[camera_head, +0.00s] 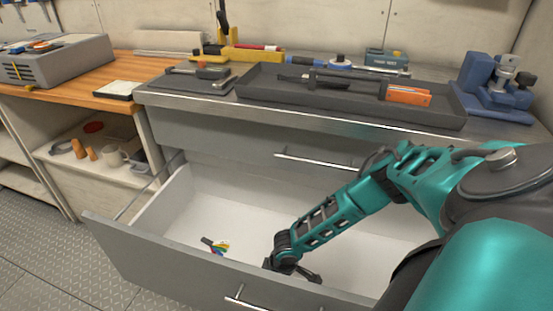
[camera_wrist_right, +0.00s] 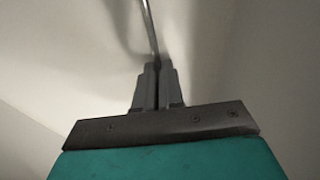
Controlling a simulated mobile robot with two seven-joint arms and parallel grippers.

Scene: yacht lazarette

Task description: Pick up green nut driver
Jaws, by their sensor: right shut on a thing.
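My right gripper (camera_head: 292,268) reaches down into the open drawer (camera_head: 170,215). In the right wrist view the fingers (camera_wrist_right: 158,70) are close together on a thin grey metal rod (camera_wrist_right: 150,25), which runs up and out of the picture. I see no green handle on this rod, so I cannot tell whether it belongs to the green nut driver. A small bunch of colored items (camera_head: 217,247), with yellow, green, blue and red parts, lies on the drawer floor left of the gripper. My left gripper is not in view.
Above the drawer, the counter holds a dark tray (camera_head: 350,97) with tools, a grey mat (camera_head: 190,81) and a blue vise (camera_head: 492,90). The drawer's front panel (camera_head: 190,280) stands near the gripper. The drawer floor between gripper and colored items is bare.

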